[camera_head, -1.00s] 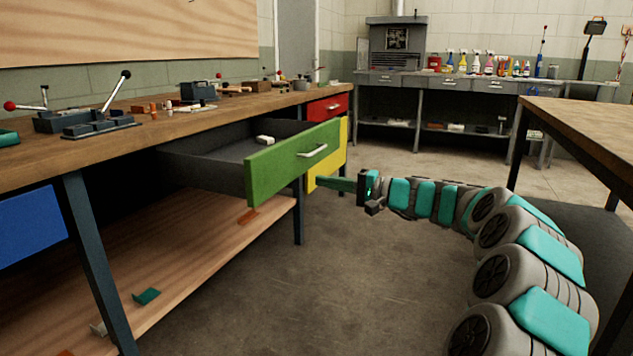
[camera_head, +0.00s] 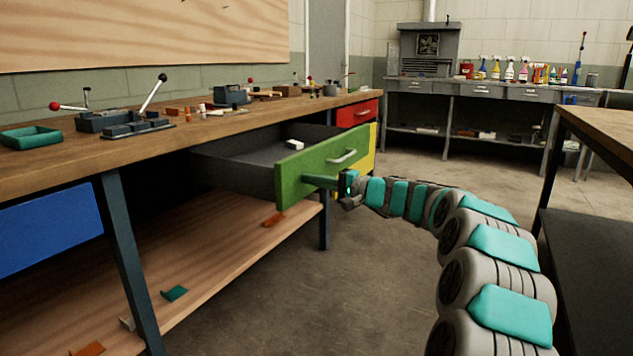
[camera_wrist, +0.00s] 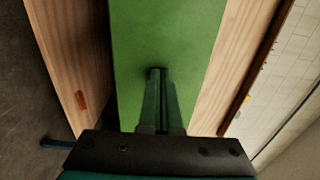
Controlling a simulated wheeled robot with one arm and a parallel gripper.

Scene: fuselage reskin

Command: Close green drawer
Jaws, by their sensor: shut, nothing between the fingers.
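The green drawer (camera_head: 308,172) is pulled out from under the wooden workbench, and its dark inside shows with a small white item (camera_head: 295,144) in it. Its front has a light bar handle (camera_head: 342,156). My gripper (camera_head: 308,179) is shut and empty, with its fingertips at the lower part of the green front, below the handle. In the wrist view the shut fingers (camera_wrist: 157,72) point straight at the green front (camera_wrist: 185,35) and look close to or touching it. I cannot tell whether they press on it.
A yellow drawer front (camera_head: 369,150) stands out just beyond the green one, and a red drawer (camera_head: 357,113) is further back. A blue drawer (camera_head: 45,230) is at left. A wooden lower shelf (camera_head: 215,265) lies below. Another table (camera_head: 600,125) stands at right; the floor between is clear.

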